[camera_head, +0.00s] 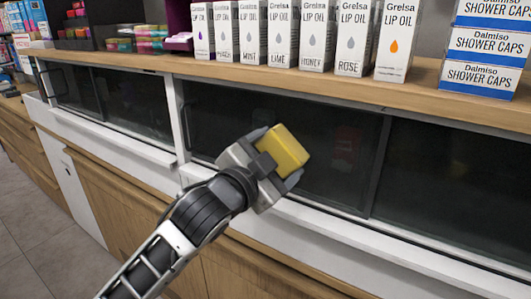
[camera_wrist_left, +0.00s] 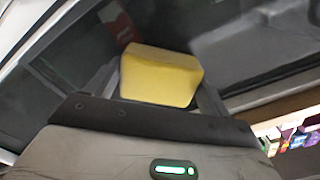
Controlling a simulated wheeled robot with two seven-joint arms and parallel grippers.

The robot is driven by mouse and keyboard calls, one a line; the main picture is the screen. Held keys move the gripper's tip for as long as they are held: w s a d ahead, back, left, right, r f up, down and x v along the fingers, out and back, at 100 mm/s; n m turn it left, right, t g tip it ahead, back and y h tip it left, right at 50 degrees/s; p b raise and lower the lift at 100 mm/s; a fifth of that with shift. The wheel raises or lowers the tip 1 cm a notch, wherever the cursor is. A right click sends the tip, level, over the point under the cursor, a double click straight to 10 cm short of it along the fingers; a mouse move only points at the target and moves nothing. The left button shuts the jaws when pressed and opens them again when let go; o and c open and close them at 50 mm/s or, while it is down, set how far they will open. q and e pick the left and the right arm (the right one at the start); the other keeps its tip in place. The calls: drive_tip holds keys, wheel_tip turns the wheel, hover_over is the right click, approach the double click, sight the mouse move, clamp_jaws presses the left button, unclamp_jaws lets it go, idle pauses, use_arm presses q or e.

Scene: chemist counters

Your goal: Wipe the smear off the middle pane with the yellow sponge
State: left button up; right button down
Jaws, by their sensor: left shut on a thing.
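The yellow sponge (camera_head: 283,148) is held between the fingers of my left gripper (camera_head: 276,160) in the head view. It also shows in the left wrist view (camera_wrist_left: 160,75), gripped between the two fingers. My left gripper is shut on it, in front of the dark middle pane (camera_head: 340,150). The sponge is close to the pane; I cannot tell whether it touches. No smear can be made out clearly on the part of the pane that shows, and the gripper and sponge hide some of it. My right gripper is not in view.
A wooden counter top (camera_head: 440,98) above the panes bears several lip oil boxes (camera_head: 313,35) and shower cap boxes (camera_head: 488,45). A white ledge (camera_head: 340,230) runs below the panes. A door handle (camera_head: 186,125) stands out at the middle pane's left edge.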

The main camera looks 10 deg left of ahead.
use_arm(q)
drive_tip(key=shift+s+d, duration=0.25)
drive_tip(key=shift+d, duration=0.35)
drive_tip(key=w+a, duration=0.2)
drive_tip(key=a, duration=0.5)
drive_tip(key=shift+w+a, duration=0.2)
drive_tip(key=shift+w, duration=0.2)
drive_tip(key=shift+s, duration=0.1)
drive_tip(key=shift+v, duration=2.9)
drive_tip(key=shift+s, duration=0.1)
drive_tip(key=shift+v, duration=1.4)
